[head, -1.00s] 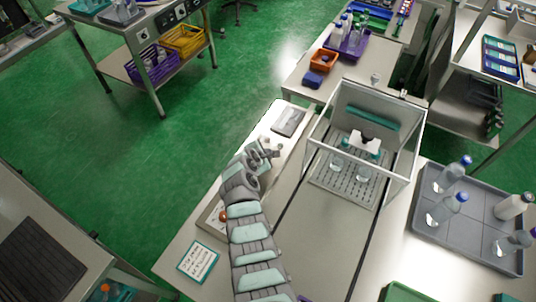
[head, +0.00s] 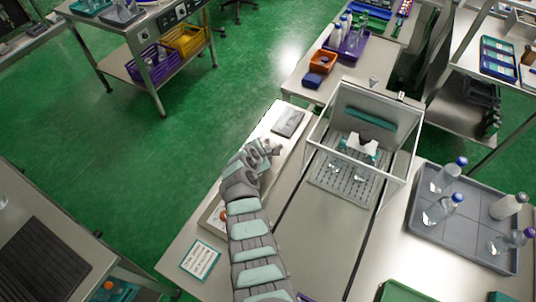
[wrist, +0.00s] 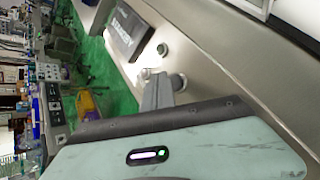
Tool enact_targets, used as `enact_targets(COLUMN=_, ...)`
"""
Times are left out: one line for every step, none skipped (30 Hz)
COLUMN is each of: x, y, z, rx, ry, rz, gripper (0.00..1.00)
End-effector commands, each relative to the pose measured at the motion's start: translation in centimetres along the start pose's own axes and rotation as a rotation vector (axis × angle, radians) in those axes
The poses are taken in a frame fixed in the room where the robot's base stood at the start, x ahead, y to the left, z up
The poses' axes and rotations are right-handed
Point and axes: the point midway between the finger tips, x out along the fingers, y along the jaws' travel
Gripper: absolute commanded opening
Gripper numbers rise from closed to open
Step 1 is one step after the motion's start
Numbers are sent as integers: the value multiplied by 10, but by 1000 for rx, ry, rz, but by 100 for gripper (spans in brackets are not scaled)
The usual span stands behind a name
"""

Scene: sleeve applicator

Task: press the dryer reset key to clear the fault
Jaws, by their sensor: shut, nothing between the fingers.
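My gripper (head: 270,148) is shut and empty, low over the left strip of the bench, left of the clear enclosure. In the wrist view its grey fingers (wrist: 160,92) point at the pale bench top. Two small round grey key-like parts stand there: one (wrist: 163,49) just beyond the fingers, the other (wrist: 179,81) beside the fingertips. I cannot tell which is the dryer reset key, or whether the fingers touch the nearer one. A flat dark-screened panel (head: 288,122) lies beyond the gripper and also shows in the wrist view (wrist: 127,30). The head view hides the keys behind the gripper.
The clear-walled enclosure (head: 372,98) stands right of my gripper. A grey tray (head: 458,222) with several bottles is at the right. A red knob (head: 223,214) sits beside my arm, and a printed card (head: 200,259) lies near the left edge. Green floor lies left.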

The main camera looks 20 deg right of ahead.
Motion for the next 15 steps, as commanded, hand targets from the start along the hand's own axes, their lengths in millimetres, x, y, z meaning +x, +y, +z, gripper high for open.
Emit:
enact_targets(x=-6, y=4, z=4, rx=0, ry=0, rz=0, gripper=0)
enact_targets(x=-8, y=6, z=5, rx=0, ry=0, rz=0, gripper=0)
enact_targets(x=-10, y=8, z=8, rx=0, ry=0, rz=0, gripper=0)
enact_targets(x=-13, y=9, z=9, rx=0, ry=0, rz=0, gripper=0)
enact_targets(x=-15, y=11, z=11, rx=0, ry=0, rz=0, gripper=0)
enact_targets(x=-17, y=12, z=13, rx=1, ry=0, rz=-1, gripper=0)
enact_targets(x=-19, y=14, z=14, rx=1, ry=0, rz=-1, gripper=0)
enact_targets(x=-21, y=15, z=16, rx=1, ry=-1, rz=-1, gripper=0)
enact_targets(x=-23, y=17, z=18, rx=1, ry=-1, rz=-1, gripper=0)
enact_targets(x=-25, y=18, z=19, rx=1, ry=-1, rz=-1, gripper=0)
enact_targets(x=-27, y=20, z=20, rx=1, ry=-1, rz=-1, gripper=0)
enact_targets(x=-30, y=21, z=22, rx=1, ry=-1, rz=-1, gripper=0)
enact_targets(x=-31, y=23, z=23, rx=0, ry=-1, rz=-1, gripper=0)
enact_targets(x=-33, y=24, z=24, rx=0, ry=-1, rz=-1, gripper=0)
enact_targets(x=-34, y=24, z=25, rx=0, ry=-1, rz=-1, gripper=0)
